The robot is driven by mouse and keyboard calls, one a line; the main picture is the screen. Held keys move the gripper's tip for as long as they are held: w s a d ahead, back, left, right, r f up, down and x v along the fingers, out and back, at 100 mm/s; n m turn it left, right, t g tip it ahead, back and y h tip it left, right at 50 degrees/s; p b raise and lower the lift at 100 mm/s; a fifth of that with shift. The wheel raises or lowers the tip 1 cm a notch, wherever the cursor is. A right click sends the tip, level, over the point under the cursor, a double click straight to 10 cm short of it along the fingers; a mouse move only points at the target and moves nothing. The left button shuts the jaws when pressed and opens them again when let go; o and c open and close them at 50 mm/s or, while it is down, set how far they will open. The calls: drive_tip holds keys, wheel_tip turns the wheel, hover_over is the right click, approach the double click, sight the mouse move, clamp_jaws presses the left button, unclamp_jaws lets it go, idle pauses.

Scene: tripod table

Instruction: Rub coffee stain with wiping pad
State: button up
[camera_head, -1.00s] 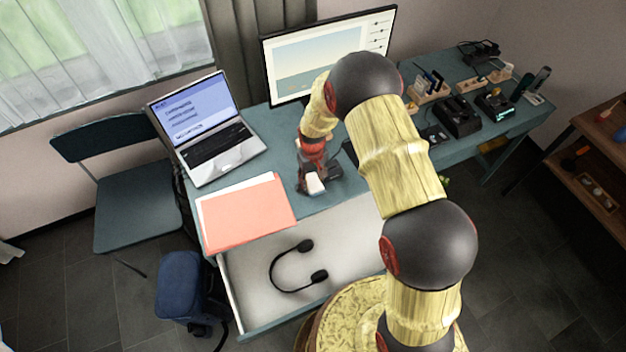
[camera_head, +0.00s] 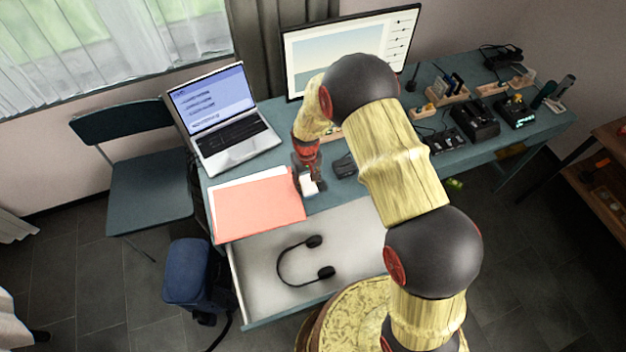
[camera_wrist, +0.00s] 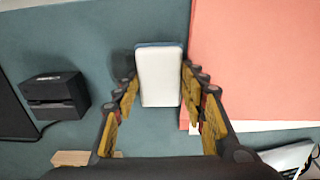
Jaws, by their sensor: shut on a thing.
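My gripper (camera_head: 308,174) is low over the teal desk, just right of the salmon folder. In the wrist view my gripper (camera_wrist: 160,88) is shut on the wiping pad (camera_wrist: 160,72), a white block with a blue-grey back edge, between its two fingers. In the head view the wiping pad (camera_head: 308,187) shows as a small white patch below the fingers. It is at or close to the desktop; I cannot tell whether it touches. No coffee stain shows in either view; the pad, gripper or arm may hide it.
The salmon folder (camera_head: 258,207) with white paper lies close beside the pad. An open laptop (camera_head: 222,122) and a monitor (camera_head: 350,50) stand behind. A dark box (camera_wrist: 56,95) lies on the pad's other side. An open drawer (camera_head: 345,235) holds a headset (camera_head: 304,262).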

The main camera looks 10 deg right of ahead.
sight(327, 182)
drive_tip(key=shift+w+d, duration=0.2)
drive_tip(key=shift+d, duration=0.7)
drive_tip(key=shift+w+d, duration=0.15)
drive_tip(key=shift+d, duration=0.7)
drive_tip(key=shift+w+d+f+b, duration=0.15)
drive_tip(key=shift+d+b, duration=0.15)
drive_tip(key=shift+d, duration=0.6)
drive_tip(key=shift+w+d+f+b, duration=0.15)
drive_tip(key=shift+d+b, duration=0.1)
drive_tip(key=shift+d, duration=0.65)
drive_tip(key=shift+d+f, duration=0.15)
drive_tip(key=shift+d, duration=0.05)
drive_tip(key=shift+s+a+f+b, duration=0.1)
drive_tip(key=shift+s+a, duration=0.2)
drive_tip(key=shift+a, duration=1)
drive_tip(key=shift+s+a+r+b, duration=0.1)
drive_tip(key=shift+s+a, duration=0.2)
drive_tip(key=shift+a, duration=0.95)
drive_tip(key=shift+s+a+f+b, duration=0.1)
drive_tip(key=shift+s+a, duration=0.2)
drive_tip(key=shift+a, duration=1)
drive_tip(key=shift+w+r+p, duration=0.2)
drive_tip(key=shift+r+p, duration=0.4)
drive_tip(key=shift+r, duration=0.2)
drive_tip(key=shift+w+r+p, duration=0.15)
drive_tip(key=shift+r+p, duration=0.4)
drive_tip(key=shift+r, duration=0.25)
drive_tip(key=shift+s+r+p, duration=0.1)
drive_tip(key=shift+r+p, duration=0.8)
drive_tip(key=shift+r, duration=0.55)
